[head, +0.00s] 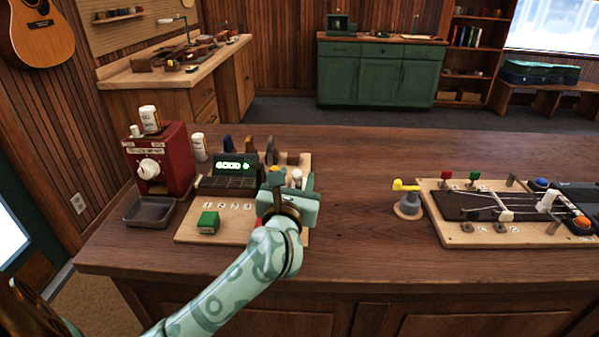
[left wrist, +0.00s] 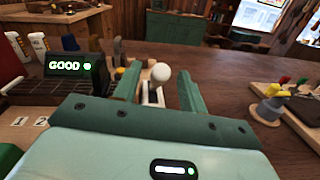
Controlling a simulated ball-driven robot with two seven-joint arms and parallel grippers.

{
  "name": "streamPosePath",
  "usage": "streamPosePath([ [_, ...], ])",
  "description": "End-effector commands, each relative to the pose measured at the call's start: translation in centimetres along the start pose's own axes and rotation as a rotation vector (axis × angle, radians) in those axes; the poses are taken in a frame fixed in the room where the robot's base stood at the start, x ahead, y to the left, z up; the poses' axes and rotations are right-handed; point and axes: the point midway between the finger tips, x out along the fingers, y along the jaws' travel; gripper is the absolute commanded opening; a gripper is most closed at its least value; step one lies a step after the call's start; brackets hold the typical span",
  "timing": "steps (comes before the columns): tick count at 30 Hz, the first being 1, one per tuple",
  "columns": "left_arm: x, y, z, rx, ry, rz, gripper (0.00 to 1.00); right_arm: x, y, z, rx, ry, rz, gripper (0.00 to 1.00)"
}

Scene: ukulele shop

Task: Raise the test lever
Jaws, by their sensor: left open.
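The test lever has a white ball knob (left wrist: 160,72), which shows in the left wrist view between my two fingers, just beyond or at their tips. In the head view its pale knob (head: 297,174) shows at the right side of the tester board (head: 190,235), partly behind my gripper. My left gripper (head: 290,182) is open over the right part of this board; in the left wrist view its green fingers (left wrist: 158,82) stand on either side of the lever, with gaps. Whether a finger touches the lever cannot be told. The tester's display (head: 233,165) reads GOOD with a green light.
A red box with a dial (head: 160,160) and a grey tray (head: 150,211) stand left of the board. A green block (head: 208,222) lies on it. A yellow-topped post (head: 407,199) and a stringed fixture (head: 500,238) stand at right. The counter between is clear.

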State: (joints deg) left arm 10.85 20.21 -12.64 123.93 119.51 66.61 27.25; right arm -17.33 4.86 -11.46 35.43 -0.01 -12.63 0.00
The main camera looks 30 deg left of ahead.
Motion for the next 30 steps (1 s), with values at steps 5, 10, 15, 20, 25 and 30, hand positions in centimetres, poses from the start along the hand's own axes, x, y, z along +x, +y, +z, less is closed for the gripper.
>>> streamPosePath([
  [5, 2.9, 0.0, -0.1, 0.000, 0.000, 0.000, 0.42, 0.6, -0.1, 0.1, 0.001, -0.003, -0.002, 0.42],
  [10, 4.0, 0.0, 0.0, 0.000, 0.000, 0.000, 0.42, 0.8, -0.3, -0.1, 0.002, -0.001, -0.005, 0.42],
  [15, 4.0, 0.0, 0.0, 0.000, 0.001, 0.000, 0.42, 0.8, -0.7, -0.2, 0.004, 0.001, -0.009, 0.42],
  [20, 4.0, 0.0, 0.0, 0.000, 0.001, 0.000, 0.22, 0.8, -0.7, -0.3, 0.005, 0.002, -0.009, 0.42],
  [25, 4.0, 0.0, 0.0, 0.000, 0.001, -0.001, 0.00, 0.8, -0.7, -0.3, 0.005, 0.002, -0.009, 0.42],
  [30, 3.8, -0.3, 0.2, -0.003, 0.010, -0.002, 0.00, 0.3, -0.3, -0.3, 0.003, 0.004, -0.004, 0.42],
])
